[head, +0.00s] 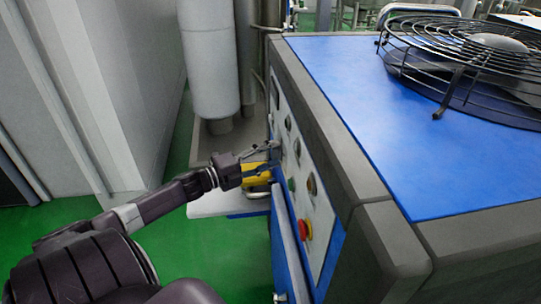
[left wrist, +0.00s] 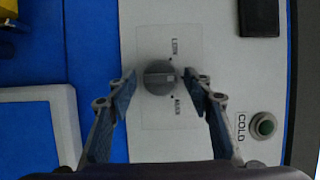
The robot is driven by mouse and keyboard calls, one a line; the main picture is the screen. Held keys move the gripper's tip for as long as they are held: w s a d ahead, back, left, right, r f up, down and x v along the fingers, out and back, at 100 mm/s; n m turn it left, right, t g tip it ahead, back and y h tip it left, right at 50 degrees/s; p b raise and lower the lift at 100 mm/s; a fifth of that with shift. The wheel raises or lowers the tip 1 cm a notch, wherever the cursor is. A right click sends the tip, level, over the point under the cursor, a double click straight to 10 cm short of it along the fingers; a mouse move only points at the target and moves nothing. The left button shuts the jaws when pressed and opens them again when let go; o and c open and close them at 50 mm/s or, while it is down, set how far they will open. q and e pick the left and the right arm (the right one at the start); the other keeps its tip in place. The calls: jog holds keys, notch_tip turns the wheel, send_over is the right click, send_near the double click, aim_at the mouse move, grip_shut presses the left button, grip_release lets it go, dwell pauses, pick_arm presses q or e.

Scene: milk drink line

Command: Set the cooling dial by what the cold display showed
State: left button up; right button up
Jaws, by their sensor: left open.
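The dial (left wrist: 159,77) is a round grey knob with a ridge across it, on a pale plate with small marks and blurred lettering above and below. In the left wrist view my left gripper (left wrist: 160,80) is open, with one fingertip on each side of the dial; I cannot tell whether they touch it. In the head view my left gripper (head: 272,158) reaches the front panel of the blue-topped machine (head: 340,85) and hides the dial. A dark display (left wrist: 260,17) shows partly at the top right, with no readable figures. My right gripper is out of view.
A green button (left wrist: 265,125) beside a COLD label sits right of the dial. A red knob (head: 308,229) is on the nearer panel. A yellow object (head: 256,173) is close to the gripper. A caged fan (head: 480,50) tops the machine. Green floor lies left.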

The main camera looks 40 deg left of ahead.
pick_arm(q)
jog(key=shift+c, duration=0.3)
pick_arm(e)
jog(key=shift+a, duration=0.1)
pick_arm(q)
jog(key=c, duration=0.5)
jog(key=shift+s, duration=0.1)
jog(key=c, duration=0.6)
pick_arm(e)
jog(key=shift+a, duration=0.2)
pick_arm(q)
jog(key=shift+r, duration=0.1)
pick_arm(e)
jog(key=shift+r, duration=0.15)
